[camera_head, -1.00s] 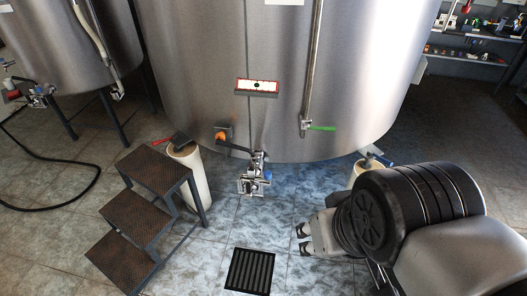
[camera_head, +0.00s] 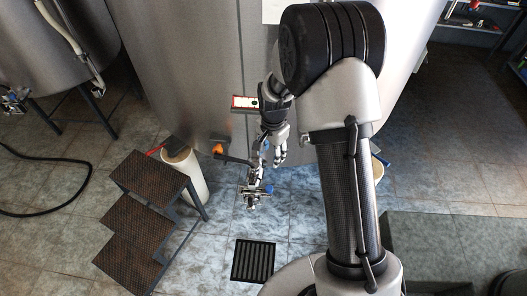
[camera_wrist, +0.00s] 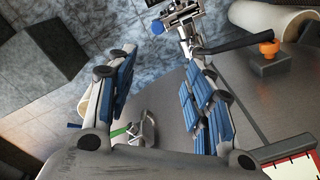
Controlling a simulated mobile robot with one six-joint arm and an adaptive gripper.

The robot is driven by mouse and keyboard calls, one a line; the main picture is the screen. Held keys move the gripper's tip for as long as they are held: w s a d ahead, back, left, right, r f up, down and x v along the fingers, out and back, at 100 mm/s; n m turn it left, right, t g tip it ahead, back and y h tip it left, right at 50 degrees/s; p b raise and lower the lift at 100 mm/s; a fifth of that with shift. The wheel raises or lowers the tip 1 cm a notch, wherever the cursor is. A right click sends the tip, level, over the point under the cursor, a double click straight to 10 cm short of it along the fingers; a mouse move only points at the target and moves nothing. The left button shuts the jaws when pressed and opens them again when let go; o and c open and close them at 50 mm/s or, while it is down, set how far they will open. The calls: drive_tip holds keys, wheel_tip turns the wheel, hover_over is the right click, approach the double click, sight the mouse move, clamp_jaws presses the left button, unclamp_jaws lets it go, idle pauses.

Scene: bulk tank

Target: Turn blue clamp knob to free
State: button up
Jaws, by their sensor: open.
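The blue clamp knob (camera_head: 268,190) sits on a metal valve and clamp fitting (camera_head: 250,192) low in front of the large steel tank. It also shows in the wrist view (camera_wrist: 157,27), at the top beyond the fingers, with the bright fitting (camera_wrist: 183,15) beside it. My gripper (camera_head: 270,161) is in front of the tank, above the fitting in the head view, pointing downward. In the wrist view my gripper (camera_wrist: 157,58) has its blue-padded fingers wide apart with nothing held. The knob looks apart from both fingers. How far the knob is turned is too small to tell.
A black lever (camera_wrist: 235,44) and an orange knob (camera_wrist: 268,48) lie near the fitting, on the right in the wrist view. Steps (camera_head: 150,180) stand left of the fitting. A floor drain (camera_head: 253,262) lies below. A green handle (camera_wrist: 90,138) shows between the fingers' bases.

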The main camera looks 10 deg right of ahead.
sight(269, 188)
drive_tip(key=shift+m+g, duration=0.3)
drive_tip(key=shift+m, duration=0.5)
wheel_tip(269, 188, down, 23)
drive_tip(key=shift+w+f+b, duration=0.15)
drive_tip(key=shift+b, duration=0.65)
drive_tip(key=c, duration=1.1)
